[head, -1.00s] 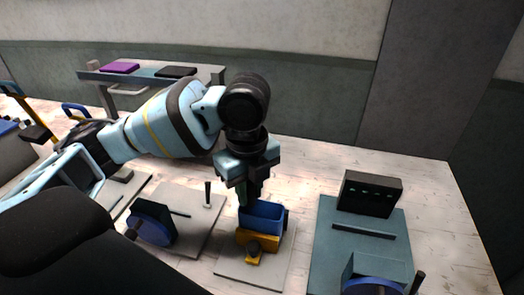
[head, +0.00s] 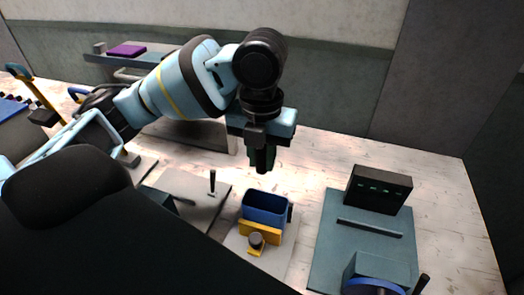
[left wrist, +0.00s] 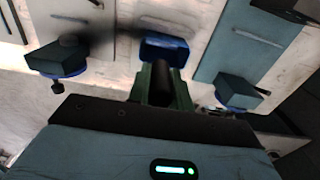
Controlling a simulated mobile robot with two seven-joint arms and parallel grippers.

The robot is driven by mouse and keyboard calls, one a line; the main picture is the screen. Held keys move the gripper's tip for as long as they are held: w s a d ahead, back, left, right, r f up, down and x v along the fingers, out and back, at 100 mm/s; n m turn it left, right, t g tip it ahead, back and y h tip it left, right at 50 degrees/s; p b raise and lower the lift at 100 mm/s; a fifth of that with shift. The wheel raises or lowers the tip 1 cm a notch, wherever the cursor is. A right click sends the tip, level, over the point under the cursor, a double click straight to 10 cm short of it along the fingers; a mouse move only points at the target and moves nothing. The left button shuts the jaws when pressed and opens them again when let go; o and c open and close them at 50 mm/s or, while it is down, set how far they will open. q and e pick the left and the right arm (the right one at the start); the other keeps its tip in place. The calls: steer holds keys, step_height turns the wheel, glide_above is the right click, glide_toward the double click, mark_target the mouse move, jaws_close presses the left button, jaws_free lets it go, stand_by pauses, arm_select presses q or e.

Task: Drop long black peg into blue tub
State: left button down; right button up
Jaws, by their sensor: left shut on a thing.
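My left gripper (head: 262,160) is above and behind the blue tub (head: 264,207) in the head view, clear of it. In the left wrist view its green fingers are shut on a black peg (left wrist: 161,84), whose round dark body shows between them. How far the peg reaches below the fingers is hard to tell. The open blue tub also shows in the left wrist view (left wrist: 165,49), just beyond the fingers. It stands by a yellow block (head: 260,233) on a pale plate. My right gripper is not in view.
Another dark peg (head: 212,182) stands upright on a pale plate left of the tub. On the right, a teal board (head: 335,225) carries a black box (head: 379,189) and a dark bar (head: 369,229). A low bench with a purple item (head: 127,51) stands behind my arm.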

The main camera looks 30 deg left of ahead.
arm_select(q)
steer(key=shift+f, duration=2.6)
steer(key=c, duration=1.2)
jaws_free()
steer(key=shift+r, duration=3.9)
steer(key=shift+f, duration=0.1)
